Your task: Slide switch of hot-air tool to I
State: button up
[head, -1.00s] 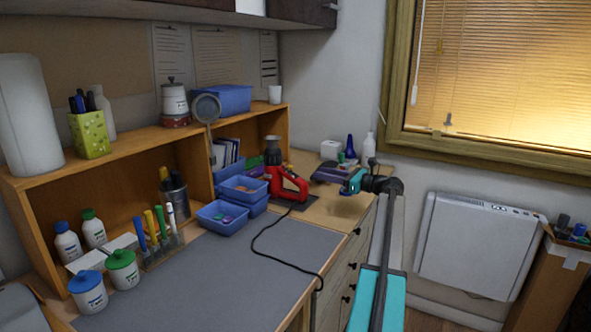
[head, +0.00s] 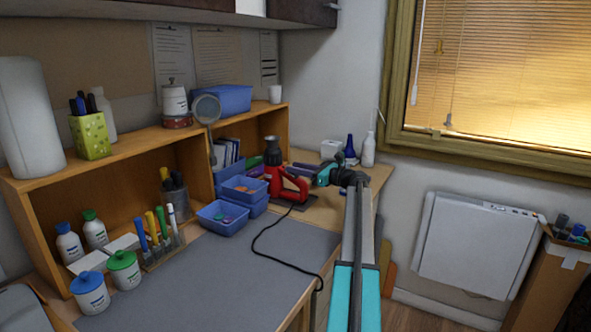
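The red hot-air tool (head: 287,187) stands on a dark pad at the far end of the bench, with its dark nozzle pointing up and a black cable running from it. Its switch is too small to make out. My gripper (head: 310,173) is just to the right of the tool, at the end of my arm, pointing left toward its red handle. The fingers are small and partly merged with the background. I cannot tell whether they touch the tool or how far apart they are.
Blue bins (head: 223,217) stand close to the left of the tool. White and blue bottles (head: 368,150) stand behind my gripper by the wall. The black cable (head: 262,237) crosses the grey mat (head: 215,275), which is otherwise mostly clear.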

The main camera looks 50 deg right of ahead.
grip_shut()
jog(key=shift+s, duration=0.1)
jog(key=shift+s+d+f+p, duration=0.1)
jog(key=shift+s+f+p, duration=0.25)
jog(key=shift+s+p, duration=0.15)
grip_release()
jog(key=shift+s, duration=0.15)
